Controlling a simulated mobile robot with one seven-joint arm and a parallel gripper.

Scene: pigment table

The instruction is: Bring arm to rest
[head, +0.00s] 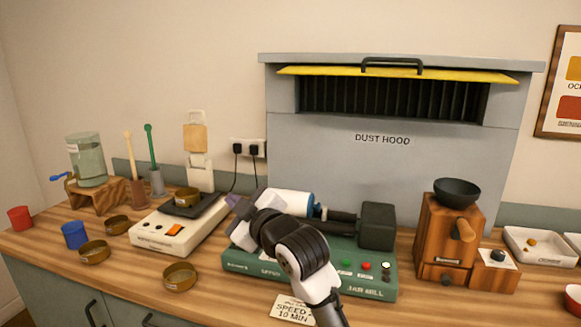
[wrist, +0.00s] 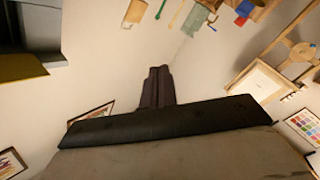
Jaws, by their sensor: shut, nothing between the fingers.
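My arm rises from the bottom of the head view and bends to the left in front of the green jar mill (head: 360,278). My gripper (head: 236,204) is at the end of it, raised above the counter, in front of the mill's left part. In the wrist view the dark fingers (wrist: 157,72) lie together with nothing between them. They point at bare wall.
Left of my gripper stand a white scale (head: 170,236) with a small bowl on it and several brass bowls (head: 180,277) on the wooden counter. A dust hood (head: 390,160) stands behind the mill. A wooden grinder (head: 445,240) is on the right. The air above the scale looks clear.

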